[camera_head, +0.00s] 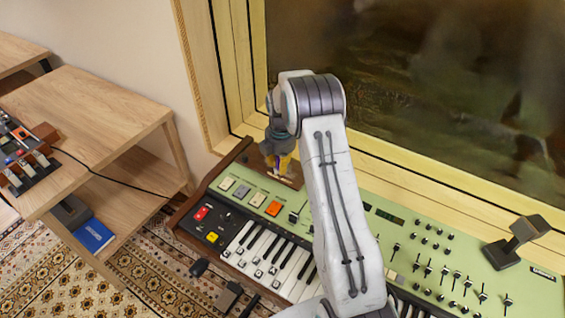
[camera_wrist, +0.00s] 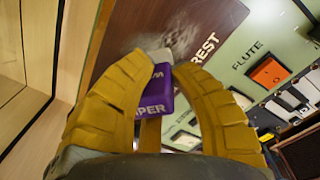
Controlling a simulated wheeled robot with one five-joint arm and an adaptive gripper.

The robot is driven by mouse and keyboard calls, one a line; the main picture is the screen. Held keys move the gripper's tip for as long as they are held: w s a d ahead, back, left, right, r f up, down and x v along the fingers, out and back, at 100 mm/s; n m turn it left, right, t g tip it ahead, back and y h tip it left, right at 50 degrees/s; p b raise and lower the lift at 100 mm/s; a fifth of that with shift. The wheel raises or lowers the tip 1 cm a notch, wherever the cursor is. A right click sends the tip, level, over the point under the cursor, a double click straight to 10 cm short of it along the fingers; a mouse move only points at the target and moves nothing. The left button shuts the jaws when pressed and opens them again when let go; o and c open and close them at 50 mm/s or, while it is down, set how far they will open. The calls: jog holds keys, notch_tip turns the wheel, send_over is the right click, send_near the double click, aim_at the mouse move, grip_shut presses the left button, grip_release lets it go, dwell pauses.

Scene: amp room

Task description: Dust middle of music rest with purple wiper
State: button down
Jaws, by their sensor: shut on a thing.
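My gripper (camera_head: 281,160) is at the back left of the green keyboard, above a brown panel, the music rest (camera_head: 294,178). In the wrist view my gripper (camera_wrist: 161,70) has its two yellow fingers closed around the purple wiper (camera_wrist: 152,93), which has white lettering and a pale tip. The tip is at the music rest (camera_wrist: 135,22), a brown board with "REST" lettered on it, at or very near its surface; I cannot tell if it touches. A grey dusty patch (camera_wrist: 178,36) spreads on the board around the tip. My fingers hide part of the board.
The green keyboard (camera_head: 445,262) has buttons, sliders and keys beside the rest; a dark angular object (camera_head: 517,240) stands at its right. A wooden window frame (camera_head: 232,70) rises close behind. A wooden desk (camera_head: 90,115) with a pedal unit (camera_head: 28,165) is at left.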

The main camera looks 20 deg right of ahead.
aim_at(293, 165)
jog(key=shift+s+a+b, duration=0.25)
jog(key=shift+s+a, duration=0.15)
jog(key=shift+a, duration=0.2)
jog(key=shift+s+a+b, duration=0.2)
jog(key=shift+s+a, duration=0.2)
jog(key=shift+a, duration=0.2)
jog(key=shift+s+d+f+b, duration=0.35)
jog(key=shift+s+d+b, duration=0.15)
jog(key=shift+s+b, duration=0.15)
jog(key=shift+w+d+f+p, duration=0.1)
jog(key=shift+w+d+p, duration=0.1)
jog(key=shift+w+d, duration=0.3)
jog(key=shift+w+d+f+p, duration=0.15)
jog(key=shift+w+d, duration=0.1)
jog(key=shift+d, duration=0.45)
jog(key=shift+w+d+r+p, duration=0.1)
jog(key=shift+w+d+p, duration=0.1)
jog(key=shift+w+d, duration=0.3)
jog(key=shift+d+p, duration=0.35)
jog(key=shift+d, duration=0.05)
jog(key=shift+w+d+r+p, duration=0.25)
jog(key=shift+w+d+p, duration=0.2)
jog(key=shift+d, duration=0.4)
jog(key=shift+w, duration=0.1)
jog(key=shift+d, duration=0.1)
